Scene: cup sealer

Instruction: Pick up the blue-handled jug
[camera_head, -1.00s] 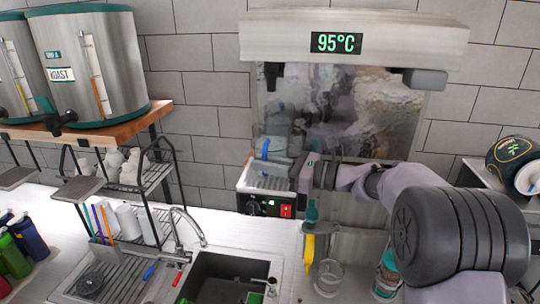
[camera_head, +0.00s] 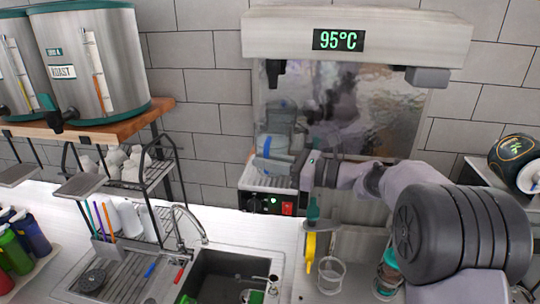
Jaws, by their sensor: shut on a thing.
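The jug (camera_head: 284,117) is clear and bluish and stands about upright under the water boiler, above its grated tray. A blue part (camera_head: 273,143) shows low on its front, just above my gripper. My gripper (camera_head: 272,165) reaches in from the right and is shut on the jug, at its lower front. My fingers hide part of the jug's lower side and the contact with the handle. I cannot tell whether the jug's base touches the tray.
The steel boiler (camera_head: 355,35) with a 95°C display hangs over the jug, with its spout close above. Below are a sink (camera_head: 215,275), a tap (camera_head: 188,230) and a clear cup (camera_head: 330,272). A wire rack (camera_head: 155,175) stands to the left.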

